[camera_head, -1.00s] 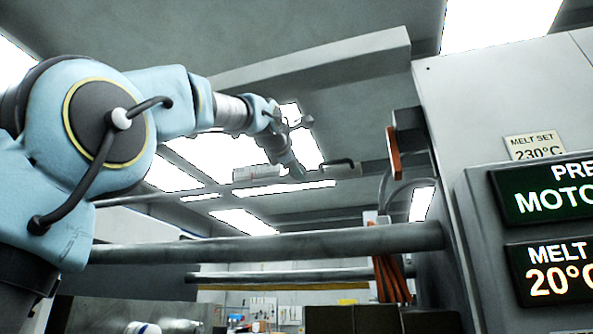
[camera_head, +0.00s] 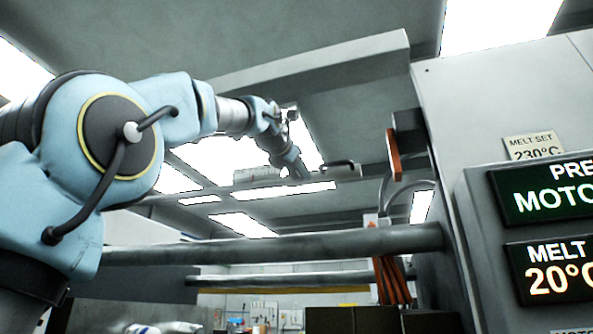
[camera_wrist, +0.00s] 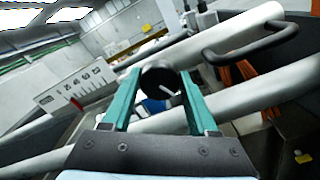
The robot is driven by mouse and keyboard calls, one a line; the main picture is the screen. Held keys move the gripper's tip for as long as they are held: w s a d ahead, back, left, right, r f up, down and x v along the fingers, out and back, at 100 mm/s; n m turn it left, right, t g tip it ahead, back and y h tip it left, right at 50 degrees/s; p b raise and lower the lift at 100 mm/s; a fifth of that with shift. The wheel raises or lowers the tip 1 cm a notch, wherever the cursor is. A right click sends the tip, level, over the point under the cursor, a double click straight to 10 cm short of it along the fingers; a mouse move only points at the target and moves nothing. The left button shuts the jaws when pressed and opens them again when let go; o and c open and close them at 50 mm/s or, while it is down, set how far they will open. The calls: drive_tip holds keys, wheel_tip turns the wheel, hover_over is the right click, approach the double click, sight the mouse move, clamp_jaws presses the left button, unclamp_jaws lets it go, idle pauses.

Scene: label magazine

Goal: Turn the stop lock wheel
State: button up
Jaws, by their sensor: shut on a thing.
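The stop lock wheel (camera_wrist: 161,76) looks like a dark round knob with a pale line on its face. In the wrist view it sits between the two teal fingers of my gripper (camera_wrist: 158,84), which is shut on it. In the head view my gripper (camera_head: 297,170) is small and far off, at the end of my raised arm, beside a grey bar high above the rails. The wheel cannot be made out there.
A white scale plate (camera_wrist: 76,87) with a red mark lies left of the wheel. A black handle (camera_wrist: 252,46) curves at the right. Thick grey rails (camera_head: 270,246) cross below my arm. A cabinet with display panels (camera_head: 548,190) stands at the right.

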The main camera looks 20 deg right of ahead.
drive_tip(key=shift+f, duration=0.15)
drive_tip(key=o, duration=1.4)
drive_tip(key=shift+c, duration=0.2)
drive_tip(key=b+v, duration=0.4)
drive_tip(key=v, duration=0.6)
drive_tip(key=shift+s+a, duration=0.25)
drive_tip(key=shift+s, duration=0.05)
